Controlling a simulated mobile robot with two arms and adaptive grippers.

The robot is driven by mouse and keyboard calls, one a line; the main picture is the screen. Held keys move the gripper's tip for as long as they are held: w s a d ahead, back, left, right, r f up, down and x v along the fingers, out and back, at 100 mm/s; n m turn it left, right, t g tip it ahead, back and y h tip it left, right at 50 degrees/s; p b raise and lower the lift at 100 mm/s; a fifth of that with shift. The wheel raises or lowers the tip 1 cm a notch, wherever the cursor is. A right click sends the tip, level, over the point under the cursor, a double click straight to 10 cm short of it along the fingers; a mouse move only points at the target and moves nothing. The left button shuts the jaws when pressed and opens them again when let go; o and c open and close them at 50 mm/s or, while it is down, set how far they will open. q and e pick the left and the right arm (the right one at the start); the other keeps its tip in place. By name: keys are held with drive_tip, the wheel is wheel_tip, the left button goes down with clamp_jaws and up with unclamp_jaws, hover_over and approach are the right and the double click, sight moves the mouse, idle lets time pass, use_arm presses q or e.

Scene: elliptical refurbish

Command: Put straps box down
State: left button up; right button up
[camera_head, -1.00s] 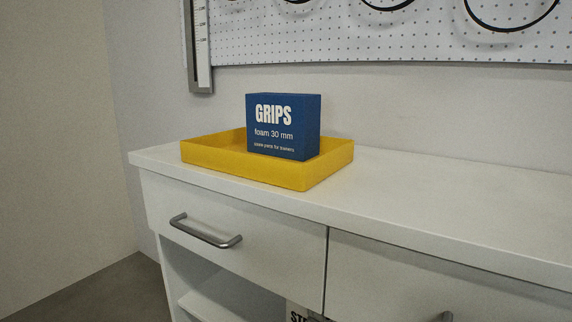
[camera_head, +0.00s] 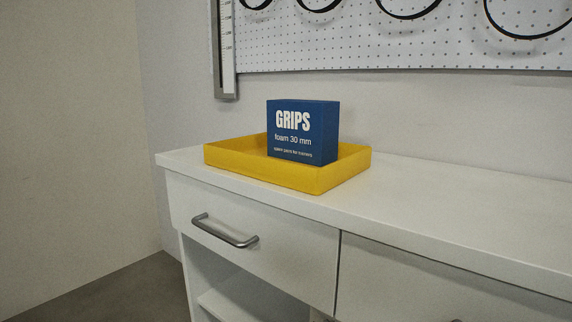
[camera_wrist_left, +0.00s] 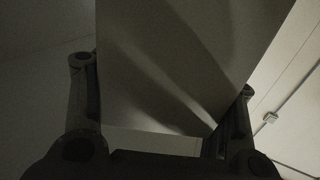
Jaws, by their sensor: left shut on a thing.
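In the left wrist view, the straps box (camera_wrist_left: 185,45) is a plain greyish block filling the middle of the dim picture; no label shows on the face I see. My left gripper (camera_wrist_left: 165,78) is shut on it, one finger along each side. My right gripper is in neither view.
A white counter (camera_head: 450,205) has a yellow tray (camera_head: 255,168) with a blue GRIPS box (camera_head: 303,135) standing in it. The counter right of the tray is clear. A drawer with a metal handle (camera_head: 225,232) and an open shelf (camera_head: 235,303) are below. A pegboard (camera_head: 380,50) hangs behind.

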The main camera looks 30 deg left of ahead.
use_arm(q)
drive_tip(key=s+m+t+h, duration=0.9)
drive_tip(key=m+h, duration=0.3)
drive_tip(key=h, duration=0.4)
drive_tip(key=shift+s+d+f+m+t, duration=0.3)
drive_tip(key=shift+s+d+f+t, duration=0.1)
drive_tip(key=shift+f, duration=0.05)
